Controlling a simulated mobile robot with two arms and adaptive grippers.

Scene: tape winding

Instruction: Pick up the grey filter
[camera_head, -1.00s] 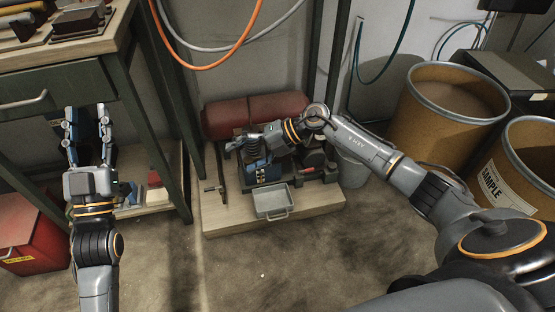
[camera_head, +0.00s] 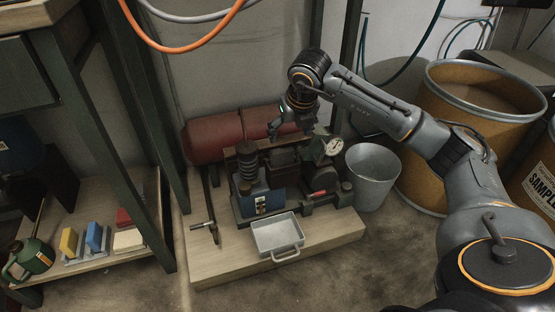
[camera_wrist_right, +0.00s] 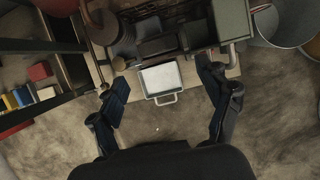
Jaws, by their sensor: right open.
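A pale grey tray with a handle (camera_head: 277,234) sits on the wooden platform, in front of a dark machine (camera_head: 280,180). It also shows in the right wrist view (camera_wrist_right: 160,79), between my spread fingers and apart from them. A dark ribbed cylinder (camera_head: 247,162) stands on the machine's left side. I cannot tell which part is the grey filter. My right gripper (camera_head: 290,130) is above the back of the machine, pointing down. In the right wrist view, it (camera_wrist_right: 162,82) is open and empty. My left gripper is out of view.
A red tank (camera_head: 212,139) lies behind the machine. A grey bucket (camera_head: 373,178) stands right of it, near brown drums (camera_head: 455,115). A dark shelf post (camera_head: 130,165) stands at left. The floor in front of the platform is clear.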

